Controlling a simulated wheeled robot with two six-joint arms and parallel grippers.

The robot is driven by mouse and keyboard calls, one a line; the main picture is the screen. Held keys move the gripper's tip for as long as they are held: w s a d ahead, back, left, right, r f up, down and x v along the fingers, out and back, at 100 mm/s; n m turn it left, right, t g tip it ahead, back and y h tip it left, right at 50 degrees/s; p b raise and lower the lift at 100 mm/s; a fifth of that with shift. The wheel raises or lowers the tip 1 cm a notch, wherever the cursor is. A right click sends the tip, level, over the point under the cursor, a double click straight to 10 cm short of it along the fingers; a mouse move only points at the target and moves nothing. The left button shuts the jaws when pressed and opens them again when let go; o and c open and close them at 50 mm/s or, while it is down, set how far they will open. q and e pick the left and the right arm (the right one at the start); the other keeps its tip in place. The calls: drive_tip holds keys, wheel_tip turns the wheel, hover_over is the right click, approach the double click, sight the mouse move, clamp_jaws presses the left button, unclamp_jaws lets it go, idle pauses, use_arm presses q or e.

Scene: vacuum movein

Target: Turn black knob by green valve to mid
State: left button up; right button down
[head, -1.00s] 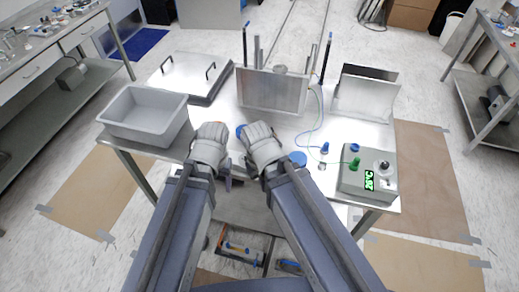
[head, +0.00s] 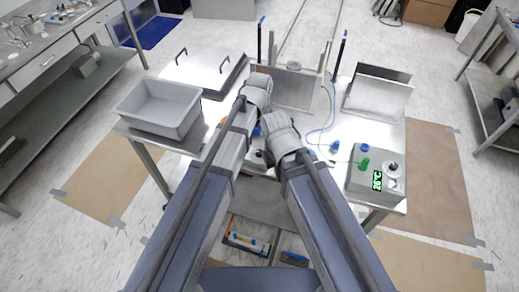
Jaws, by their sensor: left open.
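A grey control box (head: 379,185) stands at the right front of the metal table. On its top is a round silver dial with a small dark centre (head: 393,166), likely the black knob; its setting is too small to read. A green valve (head: 364,163) sits to the left of the dial. My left gripper (head: 257,84) is open, over the middle of the table near an upright metal plate, far left of the box. My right gripper (head: 278,124) is just below it in the picture, also left of the box; its fingers cannot be made out. Neither touches the box.
A grey bin (head: 158,108) stands at left. Upright metal plates (head: 295,88) and thin tubing (head: 325,125) occupy the table's middle.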

sight(259, 152)
use_arm(q)
drive_tip(key=shift+f+b, duration=3.95)
clamp_jaws()
